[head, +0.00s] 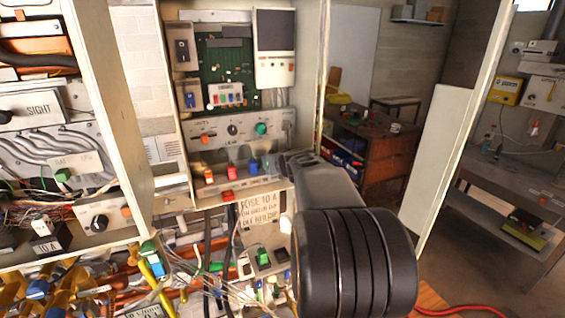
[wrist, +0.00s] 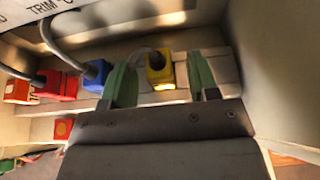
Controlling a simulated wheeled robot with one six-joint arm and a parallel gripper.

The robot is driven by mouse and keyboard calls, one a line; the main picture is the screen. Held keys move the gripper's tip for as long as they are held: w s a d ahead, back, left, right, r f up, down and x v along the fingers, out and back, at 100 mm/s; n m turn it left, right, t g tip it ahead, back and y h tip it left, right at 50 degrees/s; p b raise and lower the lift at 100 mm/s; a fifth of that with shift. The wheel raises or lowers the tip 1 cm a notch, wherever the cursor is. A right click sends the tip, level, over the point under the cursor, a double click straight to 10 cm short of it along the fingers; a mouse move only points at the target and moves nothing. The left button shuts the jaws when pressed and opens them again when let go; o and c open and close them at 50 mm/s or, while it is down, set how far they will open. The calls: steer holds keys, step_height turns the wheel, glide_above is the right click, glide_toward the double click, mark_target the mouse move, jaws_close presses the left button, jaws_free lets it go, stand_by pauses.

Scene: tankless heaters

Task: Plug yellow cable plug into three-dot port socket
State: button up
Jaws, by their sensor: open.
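The yellow cable plug (wrist: 160,72) sits at a pale ledge in the wrist view, a grey cable running from its dark top. My gripper (wrist: 159,65) is open, with one green finger on each side of the yellow plug. Gaps show between the plug and both fingers. In the head view my gripper (head: 284,160) reaches the right end of the plug row in the white cabinet. The yellow plug is not clearly visible there, where my arm blocks the view. I cannot make out a three-dot port socket in either view.
A blue plug (wrist: 96,75) stands just left of my gripper, with red (wrist: 56,85) and orange-red (wrist: 17,91) plugs farther left. The cabinet side wall (wrist: 273,60) is close on the right. Loose cables (head: 190,265) crowd the area below the cabinet.

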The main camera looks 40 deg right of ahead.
steer(key=v, duration=1.3)
steer(key=shift+p, duration=0.3)
steer(key=shift+s, duration=0.15)
